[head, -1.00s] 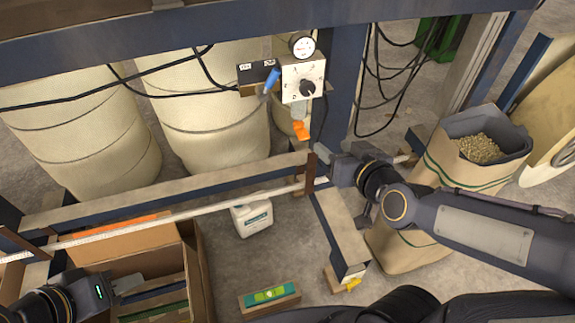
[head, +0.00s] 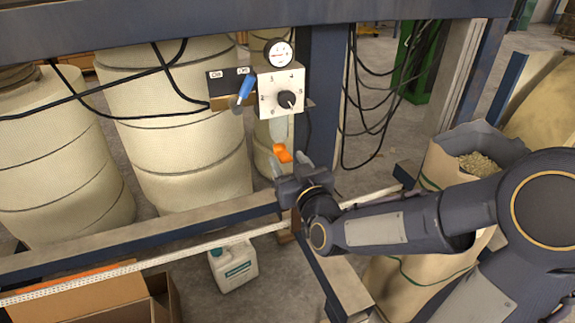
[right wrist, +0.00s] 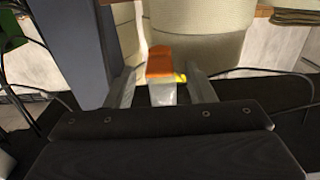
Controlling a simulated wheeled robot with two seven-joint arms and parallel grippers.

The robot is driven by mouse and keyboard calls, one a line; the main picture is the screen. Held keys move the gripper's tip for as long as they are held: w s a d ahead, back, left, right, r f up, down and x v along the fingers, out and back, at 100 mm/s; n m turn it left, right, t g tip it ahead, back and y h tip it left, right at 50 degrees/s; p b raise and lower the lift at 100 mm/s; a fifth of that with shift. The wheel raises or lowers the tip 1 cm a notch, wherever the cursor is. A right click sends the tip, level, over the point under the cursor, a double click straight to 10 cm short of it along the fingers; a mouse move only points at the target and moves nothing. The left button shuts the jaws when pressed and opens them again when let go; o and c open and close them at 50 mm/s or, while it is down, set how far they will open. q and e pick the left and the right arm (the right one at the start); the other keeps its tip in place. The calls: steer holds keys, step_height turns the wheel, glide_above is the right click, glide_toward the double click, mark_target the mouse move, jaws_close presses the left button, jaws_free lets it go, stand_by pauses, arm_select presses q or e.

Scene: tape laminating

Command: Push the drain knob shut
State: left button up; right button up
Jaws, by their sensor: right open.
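The orange drain knob (head: 282,153) hangs below the white control box, under a clear bowl (head: 278,128). In the right wrist view the orange knob (right wrist: 173,62) shows between the two fingers, with a small yellow part at its right side. My right gripper (head: 291,163) is open at the knob, its fingers apart on either side; it also shows in the right wrist view (right wrist: 163,82). Whether a finger touches the knob I cannot tell. My left gripper is outside the head view.
The white box (head: 280,92) carries a gauge (head: 278,53) and a black dial. A blue-handled lever (head: 246,88) sits at its left. A blue post (head: 322,95) stands close on the right, with hanging cables beyond. A beam (head: 150,243) runs below.

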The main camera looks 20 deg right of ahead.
steer(key=shift+w, duration=0.5)
steer(key=shift+c, duration=0.4)
jaws_close()
steer(key=shift+r+p, duration=0.55)
steer(key=shift+r, duration=0.35)
steer(key=shift+o, duration=0.4)
jaws_free()
steer(key=shift+f, duration=0.1)
